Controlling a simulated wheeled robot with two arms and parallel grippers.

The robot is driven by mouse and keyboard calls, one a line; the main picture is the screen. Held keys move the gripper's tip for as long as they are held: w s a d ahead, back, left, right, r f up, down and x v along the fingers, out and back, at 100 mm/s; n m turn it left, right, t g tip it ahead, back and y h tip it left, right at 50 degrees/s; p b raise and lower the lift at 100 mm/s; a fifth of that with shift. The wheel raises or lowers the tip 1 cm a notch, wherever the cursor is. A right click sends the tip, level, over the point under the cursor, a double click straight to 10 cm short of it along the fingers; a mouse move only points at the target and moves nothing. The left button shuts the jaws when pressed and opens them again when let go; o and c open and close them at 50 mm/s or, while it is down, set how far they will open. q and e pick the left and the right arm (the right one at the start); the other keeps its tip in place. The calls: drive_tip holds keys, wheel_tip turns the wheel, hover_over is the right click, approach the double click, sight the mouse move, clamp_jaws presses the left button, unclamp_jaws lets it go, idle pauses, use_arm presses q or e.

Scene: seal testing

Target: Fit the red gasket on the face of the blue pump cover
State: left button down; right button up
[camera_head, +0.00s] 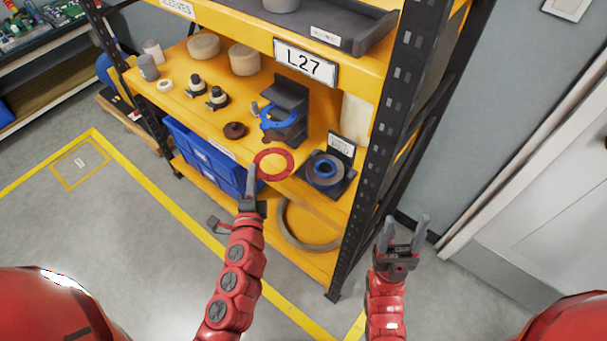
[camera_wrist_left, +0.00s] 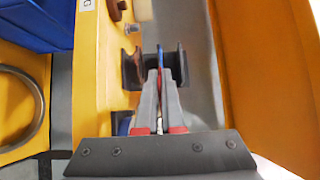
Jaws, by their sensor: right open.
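The red gasket (camera_head: 288,169), a thin flat ring, is at the tip of my left gripper (camera_head: 252,170), just in front of the shelf edge. The gripper's fingers are close together on its left side; red also shows beside the fingers in the left wrist view (camera_wrist_left: 178,129). My right gripper (camera_head: 407,226) is open and empty, right of the shelf post.
A brown ring (camera_head: 235,130) and several small parts lie left on the yellow shelf. A blue crate (camera_head: 205,155) and a large grey ring (camera_head: 310,242) are below. A black post (camera_head: 385,130) bounds the shelf's right.

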use_arm(q)
drive_tip(key=w+d+y+b, duration=0.1)
drive_tip(key=d+b, duration=0.1)
drive_tip(key=d, duration=0.2)
drive_tip(key=w+d+f+n+y+b, duration=0.1)
drive_tip(key=d+b, duration=0.2)
drive_tip(key=d, duration=0.2)
drive_tip(key=w+d+f+n+y+b, duration=0.1)
drive_tip(key=w+d+b, duration=0.1)
drive_tip(key=d, duration=0.3)
drive_tip(key=shift+d+g+y+b, duration=0.3)
drive_tip(key=shift+y+b, duration=0.1)
drive_tip(key=shift+b, duration=0.3)
drive_tip(key=shift+f, duration=0.1)
drive_tip(key=shift+f+b, duration=1.55)
drive_tip(key=shift+f, duration=0.2)
drive_tip(key=shift+s+f+b, duration=0.1)
drive_tip(key=shift+f+b, duration=0.25)
drive_tip(key=shift+f, duration=0.05)
drive_tip(key=c, duration=1)
unclamp_jaws()
drive_tip(key=shift+f, duration=0.1)
drive_tip(key=shift+f, duration=0.15)
drive_tip(key=shift+s, duration=0.15)
